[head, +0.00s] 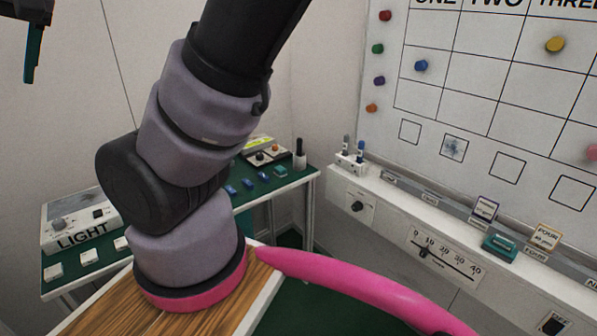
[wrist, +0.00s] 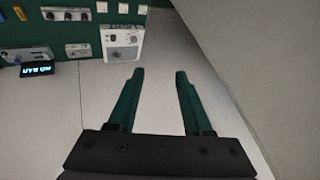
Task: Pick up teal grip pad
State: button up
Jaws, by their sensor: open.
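Two teal pieces show in the head view, and I cannot tell for sure which is the grip pad. One teal block (head: 500,246) sits on the white ledge under the wall chart, at the right. A smaller teal piece (head: 281,171) lies on the green-topped table beyond my arm. My gripper (wrist: 159,73) has two dark green fingers, spread apart with nothing between them. In the head view it shows only partly at the top left, far from both teal pieces. Neither teal piece can be made out clearly in the wrist view.
The green-topped table (head: 265,187) holds small blue pieces and a white box marked LIGHT (head: 75,222). The ledge carries small cards and a marker holder (head: 350,162). The wrist view shows a white dial box (wrist: 123,43) and a lit display (wrist: 37,69).

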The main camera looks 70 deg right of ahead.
aim_at(281, 172)
jog(key=z, duration=2.05)
jog(key=i+u, duration=0.5)
